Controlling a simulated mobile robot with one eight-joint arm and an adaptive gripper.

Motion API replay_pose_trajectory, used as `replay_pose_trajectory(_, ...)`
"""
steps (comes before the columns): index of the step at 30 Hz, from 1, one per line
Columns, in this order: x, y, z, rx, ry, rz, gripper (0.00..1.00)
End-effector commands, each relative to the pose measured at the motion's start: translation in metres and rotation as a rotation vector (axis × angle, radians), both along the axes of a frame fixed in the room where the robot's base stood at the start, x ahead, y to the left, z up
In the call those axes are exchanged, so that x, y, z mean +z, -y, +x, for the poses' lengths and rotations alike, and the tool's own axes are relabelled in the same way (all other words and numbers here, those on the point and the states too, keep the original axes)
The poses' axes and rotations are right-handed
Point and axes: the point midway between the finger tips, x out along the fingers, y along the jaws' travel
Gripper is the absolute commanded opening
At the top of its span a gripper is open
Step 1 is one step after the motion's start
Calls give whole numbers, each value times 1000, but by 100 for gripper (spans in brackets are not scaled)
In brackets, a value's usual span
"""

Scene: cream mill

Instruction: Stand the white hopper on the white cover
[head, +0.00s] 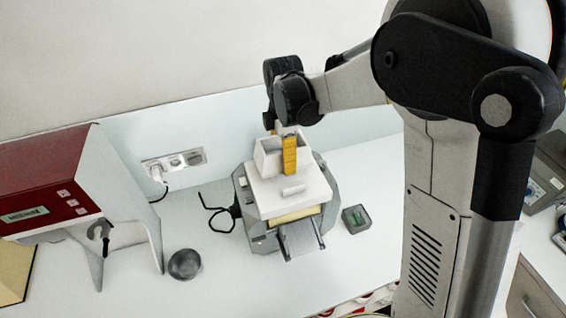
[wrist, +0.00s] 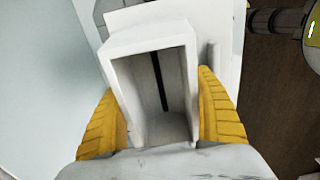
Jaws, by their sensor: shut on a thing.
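The white hopper (head: 266,157) is an open-topped box, upright or nearly so, over the white cover (head: 300,200) of the grey mill. My gripper (head: 282,152) comes from above and is shut on the hopper, with its yellow fingers on opposite sides. In the wrist view the hopper (wrist: 123,70) fills the space between the fingers, and a dark slot shows inside it. The hopper's base is at or just above the rear part of the cover; I cannot tell whether they touch. The cover under the hopper is hidden.
A red and white machine (head: 60,180) stands at the left. A dark round object (head: 185,264) and a small grey box with something green (head: 355,218) lie on the white counter. A wall socket (head: 175,163) with a plugged cable is behind. The counter front is mostly clear.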

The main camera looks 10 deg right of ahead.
Motion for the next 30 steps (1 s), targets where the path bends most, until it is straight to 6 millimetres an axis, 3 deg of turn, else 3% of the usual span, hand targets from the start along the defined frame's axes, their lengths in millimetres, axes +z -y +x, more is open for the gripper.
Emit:
replay_pose_trajectory(6,-32,0,0,0,0,0,41)
replay_pose_trajectory(19,-40,0,0,0,0,0,41)
replay_pose_trajectory(20,-40,0,0,0,0,0,83)
replay_pose_trajectory(21,-39,0,0,0,0,0,95)
replay_pose_trajectory(30,-38,0,0,0,0,0,97)
